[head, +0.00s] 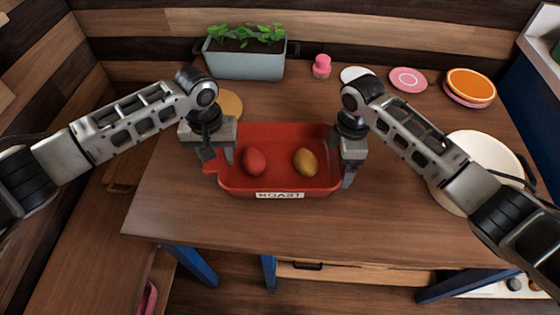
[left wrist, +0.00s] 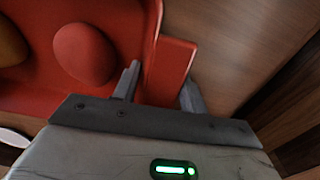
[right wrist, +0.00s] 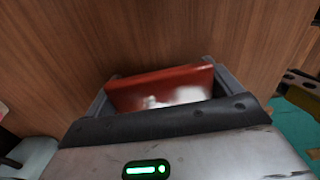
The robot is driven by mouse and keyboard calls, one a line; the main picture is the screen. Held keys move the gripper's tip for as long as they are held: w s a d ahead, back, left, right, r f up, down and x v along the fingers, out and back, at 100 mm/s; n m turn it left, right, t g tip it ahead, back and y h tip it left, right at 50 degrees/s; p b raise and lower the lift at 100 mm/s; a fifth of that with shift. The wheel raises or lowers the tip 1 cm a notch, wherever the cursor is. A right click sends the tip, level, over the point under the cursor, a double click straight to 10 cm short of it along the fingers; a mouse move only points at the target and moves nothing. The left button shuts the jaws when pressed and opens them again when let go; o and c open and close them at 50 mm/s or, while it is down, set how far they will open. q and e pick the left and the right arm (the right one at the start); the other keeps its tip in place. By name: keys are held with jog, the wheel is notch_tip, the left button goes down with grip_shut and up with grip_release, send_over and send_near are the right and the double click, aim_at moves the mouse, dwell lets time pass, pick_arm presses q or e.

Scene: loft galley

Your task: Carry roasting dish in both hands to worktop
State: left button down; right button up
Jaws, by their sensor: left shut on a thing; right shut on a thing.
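The red roasting dish (head: 280,181) is at the middle of the wooden worktop (head: 230,225) in the head view, level, with a label on its front. A red egg-shaped item (head: 253,161) and a golden-brown one (head: 305,162) lie inside it. My left gripper (head: 218,158) is shut on the dish's left end; the left wrist view shows its fingers on either side of the red handle (left wrist: 174,68). My right gripper (head: 347,172) is shut on the right end; its fingers flank a red handle (right wrist: 160,88) in the right wrist view. I cannot tell whether the dish touches the worktop.
A grey planter (head: 245,64) and a pink object (head: 321,67) stand behind the dish. Plates (head: 408,79) and an orange-topped stack (head: 470,86) are at the back right. A large cream pan (head: 480,150) sits right, under my right arm. The worktop's front strip is clear.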

pick_arm(q)
notch_tip(320, 180, up, 3)
jog(key=shift+r+p, duration=0.1)
jog(key=shift+p, duration=1.05)
pick_arm(e)
notch_tip(320, 180, up, 3)
jog(key=shift+r, duration=0.15)
pick_arm(q)
notch_tip(320, 180, up, 19)
jog(key=s, duration=0.1)
jog(key=shift+s, duration=0.25)
pick_arm(e)
notch_tip(320, 180, up, 19)
jog(key=s, duration=0.1)
jog(key=shift+s, duration=0.3)
pick_arm(q)
jog(key=shift+d, duration=0.15)
